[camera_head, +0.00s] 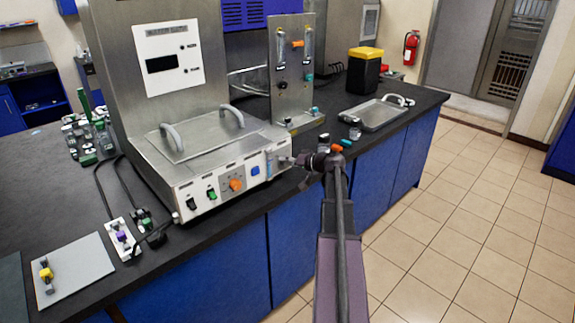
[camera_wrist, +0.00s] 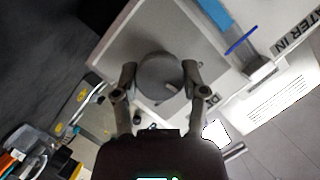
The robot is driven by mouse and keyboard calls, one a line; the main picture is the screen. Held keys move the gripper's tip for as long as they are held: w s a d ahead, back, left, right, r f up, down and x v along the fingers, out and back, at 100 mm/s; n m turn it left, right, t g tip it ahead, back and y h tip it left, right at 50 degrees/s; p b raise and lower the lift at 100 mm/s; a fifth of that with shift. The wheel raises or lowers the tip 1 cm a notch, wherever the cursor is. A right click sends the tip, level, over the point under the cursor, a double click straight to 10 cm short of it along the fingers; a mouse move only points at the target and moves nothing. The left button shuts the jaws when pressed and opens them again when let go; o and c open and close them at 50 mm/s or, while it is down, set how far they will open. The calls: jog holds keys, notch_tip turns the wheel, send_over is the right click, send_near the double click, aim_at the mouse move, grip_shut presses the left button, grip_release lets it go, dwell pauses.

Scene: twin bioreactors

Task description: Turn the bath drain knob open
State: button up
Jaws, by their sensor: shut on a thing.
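The bath drain knob (camera_wrist: 160,75) is a round grey knob with a short pale mark on its face. It sits on the pale panel, beside printed letters starting "D", partly hidden by a finger. My gripper (camera_wrist: 160,70) has one finger on each side of the knob and is shut on it. In the head view my gripper (camera_head: 287,160) reaches the right end of the bath's front panel. There the knob is hidden or too small to make out. The steel bath (camera_head: 230,170) has a lid with two grey handles.
A flowmeter panel (camera_head: 292,95) stands right of the bath, with a steel tray (camera_head: 375,114) beyond. A grey plate (camera_head: 75,266) lies at the left. The tiled floor is clear.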

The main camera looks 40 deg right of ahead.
jog(key=m+b, duration=0.1)
jog(key=m+y+b, duration=0.1)
jog(key=m, duration=0.1)
jog(key=m+t+y+b, duration=0.1)
jog(key=m, duration=0.1)
jog(key=shift+f+b, duration=0.3)
jog(key=m+t+y+b, duration=0.1)
jog(key=m+b, duration=0.1)
jog(key=m, duration=0.1)
jog(key=shift+r+m+t+y+b, duration=0.15)
jog(key=shift+m+t+y+b, duration=0.2)
jog(key=shift+m, duration=0.45)
jog(key=o, duration=1.1)
jog(key=shift+o, duration=0.2)
jog(key=shift+r+n, duration=0.1)
jog(key=shift+n, duration=0.2)
